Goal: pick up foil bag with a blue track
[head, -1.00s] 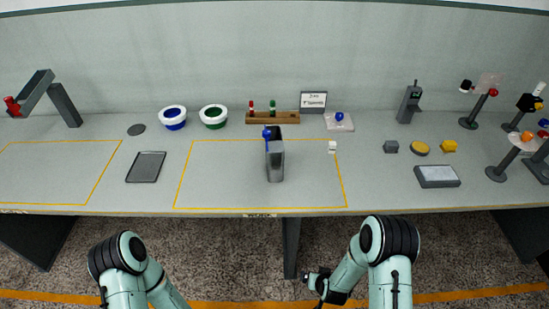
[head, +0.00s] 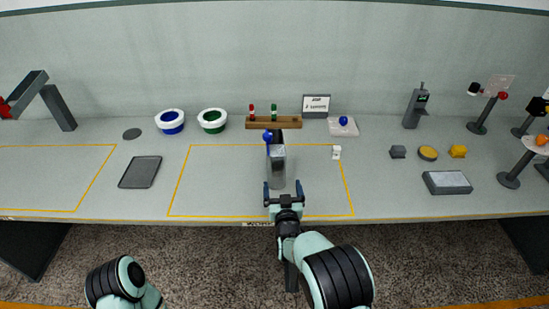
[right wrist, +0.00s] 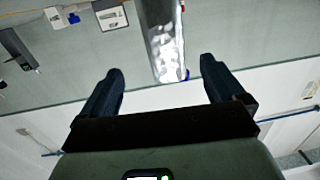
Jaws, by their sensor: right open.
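The foil bag (head: 278,172) stands inside the yellow outline on the table, silvery grey with a blue strip along its left side and a blue knob at its top left. My right gripper (head: 283,185) is at its near end, jaws open, one finger to each side. In the right wrist view the shiny bag (right wrist: 163,42) reaches down between the open fingertips (right wrist: 160,68); I cannot tell whether either finger touches it. My left gripper is out of view; only part of that arm shows at bottom left.
A wooden rack (head: 273,122) with red and green pieces stands behind the bag. A small white block (head: 336,152) is to its right. A dark tray (head: 140,172) lies to the left, with two rimmed bowls behind. The table's front edge (head: 230,220) is close under my right gripper.

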